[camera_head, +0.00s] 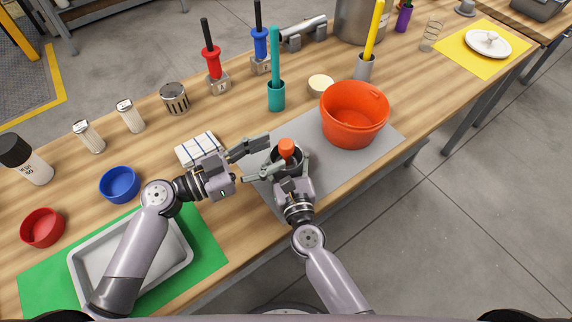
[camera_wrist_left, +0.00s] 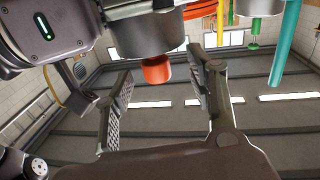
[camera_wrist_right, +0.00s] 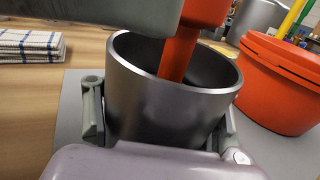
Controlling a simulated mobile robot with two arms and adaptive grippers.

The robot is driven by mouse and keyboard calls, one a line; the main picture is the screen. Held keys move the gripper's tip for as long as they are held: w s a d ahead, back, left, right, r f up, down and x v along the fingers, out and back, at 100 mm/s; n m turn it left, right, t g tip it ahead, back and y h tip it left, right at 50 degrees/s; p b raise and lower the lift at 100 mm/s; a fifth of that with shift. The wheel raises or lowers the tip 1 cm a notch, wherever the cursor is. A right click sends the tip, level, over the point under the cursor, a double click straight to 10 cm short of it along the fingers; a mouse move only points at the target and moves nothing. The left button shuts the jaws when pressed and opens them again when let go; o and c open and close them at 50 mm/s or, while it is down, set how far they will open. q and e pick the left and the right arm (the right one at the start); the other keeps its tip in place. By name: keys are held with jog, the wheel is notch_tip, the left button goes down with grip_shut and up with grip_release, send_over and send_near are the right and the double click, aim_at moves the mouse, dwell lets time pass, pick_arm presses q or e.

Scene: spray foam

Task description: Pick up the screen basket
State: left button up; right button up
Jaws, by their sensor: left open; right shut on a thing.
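A dark grey metal cup (camera_wrist_right: 165,105) stands on the grey mat, with an orange stem (camera_head: 286,148) rising out of it. No mesh shows, so I cannot tell whether either is the screen basket. A slotted metal canister (camera_head: 175,98) stands farther back left. My right gripper (camera_head: 288,168) is shut around the cup; its fingers show on both sides of it in the right wrist view. My left gripper (camera_head: 261,159) is open beside the cup. The orange stem (camera_wrist_left: 157,70) shows between its spread fingers in the left wrist view; contact is not clear.
An orange-red bucket (camera_head: 354,115) stands on the grey mat (camera_head: 382,140) right of the cup. A folded checked cloth (camera_head: 198,149) lies left of my left gripper. A teal holder (camera_head: 276,97) with a rod stands behind. A metal tray (camera_head: 180,262) lies on the green mat at front left.

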aim_at(286, 148)
pick_arm(q)
jog(key=x, duration=0.4)
jog(key=shift+d, duration=0.45)
jog(key=shift+s, duration=0.1)
jog(key=shift+c, duration=0.6)
grip_shut()
jog(key=shift+r, duration=0.1)
